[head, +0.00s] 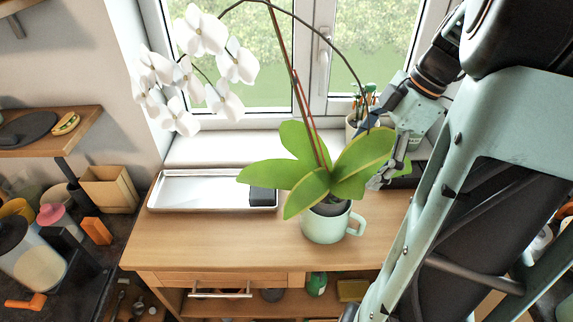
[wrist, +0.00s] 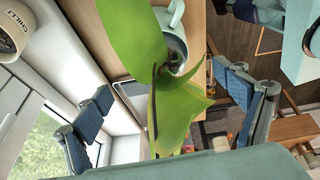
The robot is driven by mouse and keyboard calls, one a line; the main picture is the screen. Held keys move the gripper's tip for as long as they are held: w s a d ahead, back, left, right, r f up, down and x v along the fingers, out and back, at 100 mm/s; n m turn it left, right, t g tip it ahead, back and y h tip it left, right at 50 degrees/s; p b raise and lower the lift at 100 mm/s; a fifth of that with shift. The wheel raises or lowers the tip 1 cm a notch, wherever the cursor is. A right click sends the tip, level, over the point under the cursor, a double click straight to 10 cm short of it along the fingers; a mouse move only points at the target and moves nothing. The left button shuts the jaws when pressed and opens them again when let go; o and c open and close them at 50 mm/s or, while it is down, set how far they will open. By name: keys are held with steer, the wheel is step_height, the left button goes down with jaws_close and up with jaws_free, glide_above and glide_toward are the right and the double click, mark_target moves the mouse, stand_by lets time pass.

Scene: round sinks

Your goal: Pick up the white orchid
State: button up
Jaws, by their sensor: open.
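The white orchid (head: 203,35) stands on the wooden table, with white blooms at the upper left, a thin arching stem and broad green leaves (head: 300,171). Its base sits in a pale green mug (head: 325,226) with a handle on the right. My gripper (head: 378,158) is at the right of the leaves, above and behind the mug. In the wrist view the leaves (wrist: 182,95) lie between the two widely spread fingers, and the mug (wrist: 172,22) shows at the top. The gripper is open. I cannot tell whether a finger touches a leaf.
A silver tray (head: 180,191) with a dark block lies left of the mug. A pot with small plants (head: 354,124) stands on the windowsill behind. A dark box (head: 404,178) is right of the mug. The table's front left is clear.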

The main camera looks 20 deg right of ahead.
steer(key=shift+w+a+f, duration=0.15)
steer(key=shift+w, duration=0.15)
glide_toward(327, 192)
steer(key=f, duration=0.2)
steer(key=shift+s+d+f, duration=0.1)
steer(key=shift+d+f, duration=0.2)
steer(key=a+f, duration=0.1)
steer(key=a+f+p, duration=0.1)
steer(key=a+f, duration=0.1)
steer(key=f, duration=0.1)
steer(key=shift+w+p, duration=0.35)
steer(key=shift+w, duration=0.05)
steer(key=shift+w+f, duration=0.1)
steer(key=shift+f, duration=0.2)
steer(key=shift+c, duration=0.5)
steer(key=c, duration=2)
